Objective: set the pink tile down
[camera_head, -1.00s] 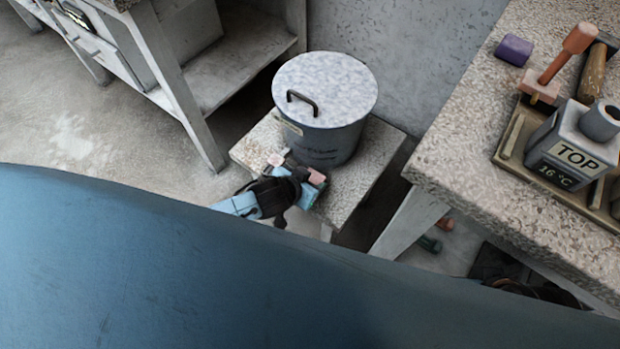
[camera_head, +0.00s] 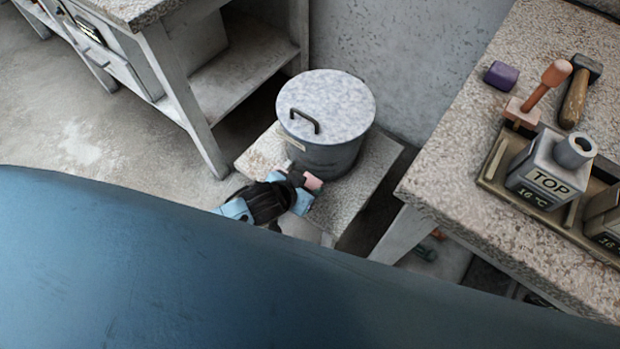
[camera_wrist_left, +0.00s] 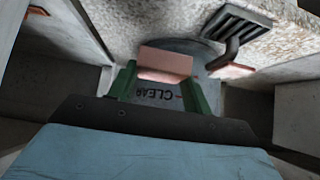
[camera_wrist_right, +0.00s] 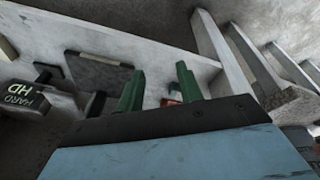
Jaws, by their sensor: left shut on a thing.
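The pink tile (camera_wrist_left: 165,63) is between the green fingers of my left gripper (camera_wrist_left: 160,88), which is shut on it. In the head view the pink tile (camera_head: 313,181) shows at the end of my left gripper (camera_head: 302,184), just in front of the lidded grey pot (camera_head: 325,152) and above the low stone-topped stand (camera_head: 352,192). I cannot tell whether the tile touches the stand or the pot. My right gripper (camera_wrist_right: 160,88) is open and empty; the head view does not show it.
The pot's speckled lid (camera_head: 330,100) has a dark handle (camera_head: 303,121). A bench (camera_head: 195,110) stands at left.

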